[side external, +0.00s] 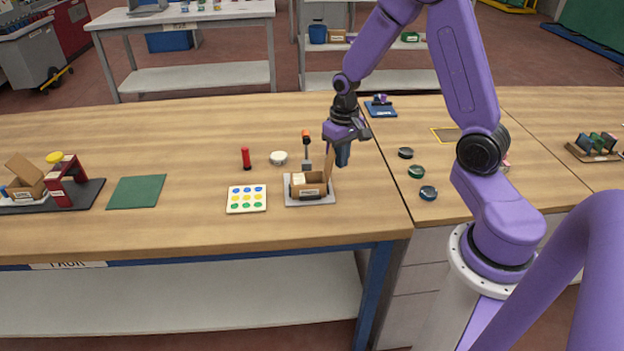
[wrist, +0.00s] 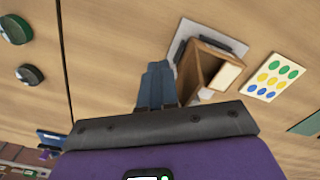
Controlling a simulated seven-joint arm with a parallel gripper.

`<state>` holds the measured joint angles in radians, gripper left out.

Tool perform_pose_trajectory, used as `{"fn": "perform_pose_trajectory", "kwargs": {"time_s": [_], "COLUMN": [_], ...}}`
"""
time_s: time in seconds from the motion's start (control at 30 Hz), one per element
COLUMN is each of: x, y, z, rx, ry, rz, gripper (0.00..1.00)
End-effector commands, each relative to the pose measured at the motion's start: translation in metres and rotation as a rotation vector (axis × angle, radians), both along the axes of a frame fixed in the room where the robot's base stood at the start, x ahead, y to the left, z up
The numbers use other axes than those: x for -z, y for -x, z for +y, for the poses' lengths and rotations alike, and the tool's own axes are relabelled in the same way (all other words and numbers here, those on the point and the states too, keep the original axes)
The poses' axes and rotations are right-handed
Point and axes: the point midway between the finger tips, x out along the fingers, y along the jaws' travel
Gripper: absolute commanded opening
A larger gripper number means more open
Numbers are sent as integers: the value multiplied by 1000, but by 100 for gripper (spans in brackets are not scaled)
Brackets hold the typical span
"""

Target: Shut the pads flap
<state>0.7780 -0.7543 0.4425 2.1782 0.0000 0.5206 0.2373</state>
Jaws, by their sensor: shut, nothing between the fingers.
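A small brown carton (side external: 308,191) with something white inside stands on a grey plate (side external: 290,201). Its flap (side external: 328,168) stands up roughly vertical on the right side. Its label is too small to read. The carton's open top also shows in the wrist view (wrist: 205,70). My gripper (side external: 342,157) points down just right of the flap, with its fingertips near the flap's height. In the wrist view the blue-grey fingers (wrist: 157,80) are together and empty, close beside the carton. I cannot tell whether they touch the flap.
An orange-topped lever (side external: 306,137) stands behind the carton. A card of coloured dots (side external: 246,199) lies to its left, with a red cylinder (side external: 246,158) and white disc (side external: 278,158) behind. Several dark round pots (side external: 416,171) are at right. Another open carton (side external: 26,178) stands far left.

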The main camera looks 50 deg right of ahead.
Motion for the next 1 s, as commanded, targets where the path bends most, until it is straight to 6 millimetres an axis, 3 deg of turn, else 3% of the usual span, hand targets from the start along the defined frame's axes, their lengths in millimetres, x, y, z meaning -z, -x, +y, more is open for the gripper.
{"fn": "perform_pose_trajectory", "kwargs": {"time_s": [1.0], "x": [0], "y": [-25], "z": [25], "rx": [1], "ry": [0], "rz": [-1], "gripper": [0]}}
